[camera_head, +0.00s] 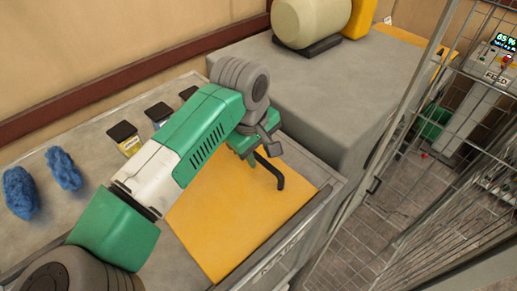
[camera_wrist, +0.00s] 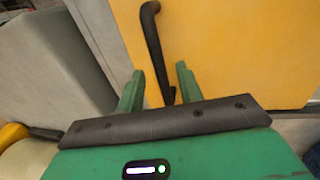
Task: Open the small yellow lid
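The yellow lid (camera_head: 235,205) is a flat panel on the grey counter in the head view, lying closed as far as I can see. It fills much of the wrist view (camera_wrist: 240,50). A bent black handle (camera_head: 274,172) is on it near the right edge. My gripper (camera_head: 246,150) is over the lid's far part, close to the handle. In the wrist view my gripper's two green fingers (camera_wrist: 160,68) are apart, with the lower end of the handle (camera_wrist: 153,40) showing between them. I cannot tell whether they touch it. My arm covers the lid's left side.
Blue fluffy clumps (camera_head: 20,193) and small black-topped containers (camera_head: 123,132) lie left of my arm. A raised grey block (camera_head: 310,85) bearing a cream cylinder (camera_head: 308,20) stands behind the lid. A wire mesh fence (camera_head: 440,160) stands at right.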

